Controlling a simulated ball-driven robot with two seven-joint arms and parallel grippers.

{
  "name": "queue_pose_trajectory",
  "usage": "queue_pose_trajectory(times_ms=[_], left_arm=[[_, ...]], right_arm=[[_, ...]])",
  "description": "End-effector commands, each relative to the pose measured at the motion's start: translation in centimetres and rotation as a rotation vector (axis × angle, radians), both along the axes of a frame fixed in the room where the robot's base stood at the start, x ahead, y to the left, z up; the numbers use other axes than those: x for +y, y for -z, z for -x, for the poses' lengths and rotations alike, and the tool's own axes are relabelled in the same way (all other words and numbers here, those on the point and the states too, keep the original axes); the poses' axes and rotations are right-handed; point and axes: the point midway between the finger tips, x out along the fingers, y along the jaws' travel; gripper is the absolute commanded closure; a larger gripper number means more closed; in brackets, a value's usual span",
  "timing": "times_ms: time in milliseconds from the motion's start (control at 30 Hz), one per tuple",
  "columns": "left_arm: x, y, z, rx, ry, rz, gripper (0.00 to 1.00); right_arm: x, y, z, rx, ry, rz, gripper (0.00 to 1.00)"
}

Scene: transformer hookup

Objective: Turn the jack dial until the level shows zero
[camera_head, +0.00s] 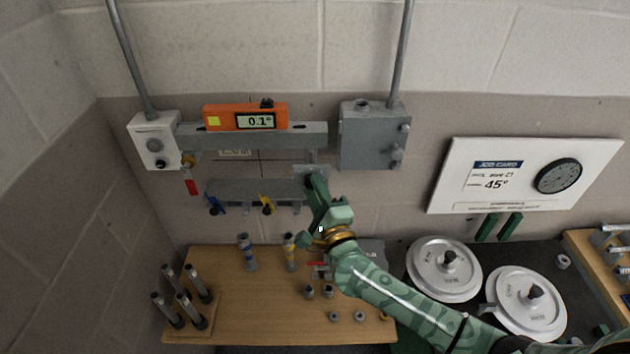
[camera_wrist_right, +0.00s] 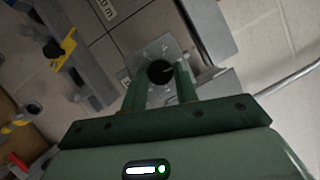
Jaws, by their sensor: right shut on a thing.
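The orange level (camera_head: 245,117) sits on top of the grey beam on the wall, and its display reads 0.1°. The jack dial is a black round knob (camera_wrist_right: 160,72) on a grey plate with marks around it, seen in the right wrist view. My right gripper (camera_wrist_right: 162,82) has its two green fingers on either side of the knob and is shut on it. In the head view my right gripper (camera_head: 316,186) reaches up to the wall below the beam's right end and hides the knob. My left gripper is not in view.
A grey box (camera_head: 374,136) is right of the beam and a white box (camera_head: 154,140) is left of it. A shelf with blue and yellow clamps (camera_head: 262,190) hangs below. A wooden bench (camera_head: 215,325) holds several posts. A job card board (camera_head: 525,175) and two white reels (camera_head: 444,269) are at right.

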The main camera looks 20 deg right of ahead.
Motion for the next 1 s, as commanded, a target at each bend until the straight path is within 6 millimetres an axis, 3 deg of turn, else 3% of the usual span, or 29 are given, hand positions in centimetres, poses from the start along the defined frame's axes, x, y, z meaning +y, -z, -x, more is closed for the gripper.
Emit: queue_pose_trajectory(times_ms=[600,633,700,1000], left_arm=[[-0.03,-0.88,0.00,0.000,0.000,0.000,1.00],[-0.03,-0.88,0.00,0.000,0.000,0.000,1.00],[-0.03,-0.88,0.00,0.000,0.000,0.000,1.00],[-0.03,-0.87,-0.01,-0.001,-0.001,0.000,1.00]], right_arm=[[0.00,0.02,0.01,0.012,0.000,0.044,0.93],[0.00,0.02,0.01,0.012,0.000,0.043,0.68],[-0.01,0.01,0.01,0.012,0.000,0.043,0.49],[-0.01,0.02,0.13,0.012,0.000,0.042,0.49]])
